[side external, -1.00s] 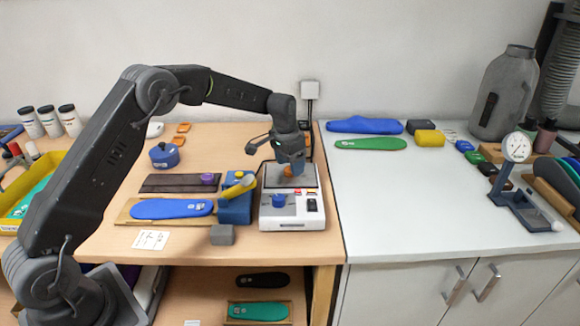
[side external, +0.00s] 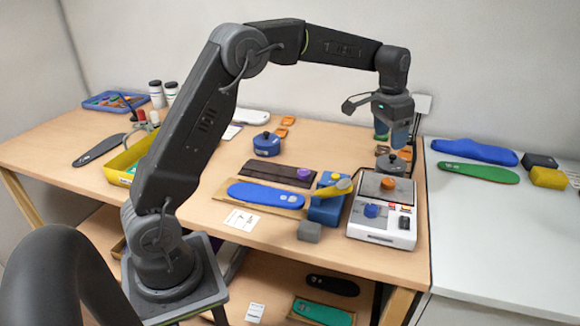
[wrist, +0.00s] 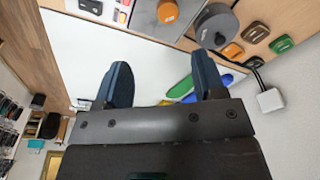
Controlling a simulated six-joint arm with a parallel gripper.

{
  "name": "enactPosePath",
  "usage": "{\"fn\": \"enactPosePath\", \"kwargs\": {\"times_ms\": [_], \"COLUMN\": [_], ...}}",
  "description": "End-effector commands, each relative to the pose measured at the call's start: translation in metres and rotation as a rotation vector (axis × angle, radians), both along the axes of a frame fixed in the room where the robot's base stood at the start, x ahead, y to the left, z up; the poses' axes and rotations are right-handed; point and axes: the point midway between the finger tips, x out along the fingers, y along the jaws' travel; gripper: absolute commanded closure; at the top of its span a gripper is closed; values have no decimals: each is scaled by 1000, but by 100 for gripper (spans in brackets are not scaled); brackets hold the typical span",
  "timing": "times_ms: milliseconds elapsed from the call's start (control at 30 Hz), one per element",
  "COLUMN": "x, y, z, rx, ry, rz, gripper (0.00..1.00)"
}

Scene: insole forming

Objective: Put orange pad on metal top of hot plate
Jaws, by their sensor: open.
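The orange pad (side external: 388,184) is a small round piece resting on the metal top (side external: 372,184) of the white hot plate (side external: 372,231). In the wrist view the pad (wrist: 168,12) shows at the top edge, on the grey metal surface (wrist: 145,14). My gripper (side external: 392,142) is above and behind the hot plate, apart from the pad. Its two blue fingers are spread and empty in the wrist view (wrist: 162,75).
A blue block with a yellow-handled tool (side external: 328,208) stands just left of the hot plate. A dark round lidded item (side external: 390,163) is right behind it. A blue insole (side external: 265,195) lies on a board further left. The white counter (side external: 470,220) is on the right.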

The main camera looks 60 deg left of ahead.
Motion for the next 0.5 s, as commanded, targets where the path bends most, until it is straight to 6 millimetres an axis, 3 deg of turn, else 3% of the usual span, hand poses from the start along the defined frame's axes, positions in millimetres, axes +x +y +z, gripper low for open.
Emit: {"fn": "enactPosePath", "kwargs": {"times_ms": [33,100,233,367,500], "x": [-16,-42,-97,-156,-220], "y": [-7,-16,-33,-47,-60], "z": [19,39,67,82,82], "rx": [3,6,7,4,-4], "ry": [-24,-52,-107,-165,-225], "rz": [6,20,50,77,105], "gripper": [36,36,36,36,36]}}
